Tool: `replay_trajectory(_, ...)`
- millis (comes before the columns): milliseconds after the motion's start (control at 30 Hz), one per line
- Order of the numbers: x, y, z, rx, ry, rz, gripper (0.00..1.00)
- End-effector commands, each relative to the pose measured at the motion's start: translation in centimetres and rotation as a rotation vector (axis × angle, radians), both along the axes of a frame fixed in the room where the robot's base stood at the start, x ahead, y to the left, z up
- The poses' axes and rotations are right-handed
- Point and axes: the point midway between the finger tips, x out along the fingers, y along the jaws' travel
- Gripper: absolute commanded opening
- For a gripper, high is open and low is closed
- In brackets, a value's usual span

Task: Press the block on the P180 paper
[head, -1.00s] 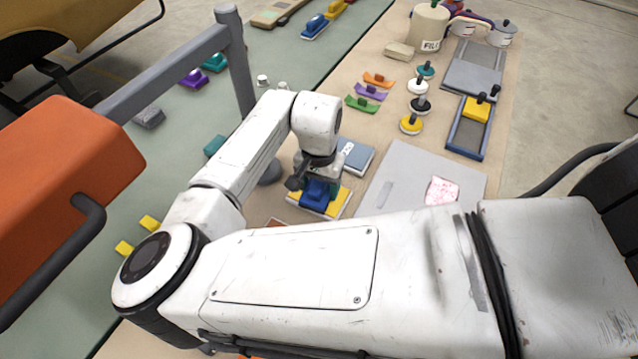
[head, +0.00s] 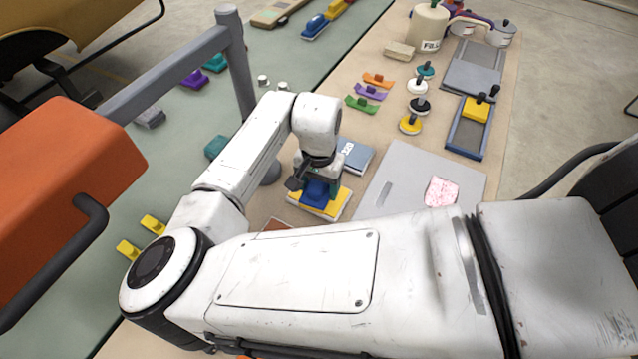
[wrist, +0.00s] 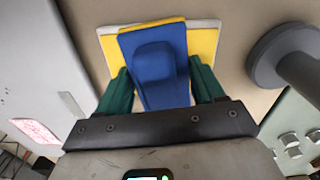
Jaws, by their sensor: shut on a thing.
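My gripper (head: 318,182) points down at the middle of the bench and is shut on the blue block (head: 313,193). In the wrist view the blue block (wrist: 153,68) sits between the green fingers of my gripper (wrist: 160,92). The block lies over a stack of yellow paper (head: 333,207), which also shows in the wrist view (wrist: 204,42). Block and paper look touching or nearly so; the exact gap cannot be told. No lettering shows on the yellow paper. A grey-blue stack with partly hidden marking (head: 356,156) lies just behind it.
A grey post (wrist: 285,60) stands close beside the paper. A grey panel (head: 405,185) with a pink patch (head: 441,192) lies to the right. Small coloured blocks (head: 370,92), round-knobbed pads (head: 410,124) and a blue tray (head: 466,138) lie farther back.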

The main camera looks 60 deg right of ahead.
Motion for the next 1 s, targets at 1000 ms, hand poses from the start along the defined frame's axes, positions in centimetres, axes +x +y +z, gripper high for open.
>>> replay_trajectory(1000, 0.0, 0.0, 5.8, 0.001, 0.000, 0.000, 0.43)
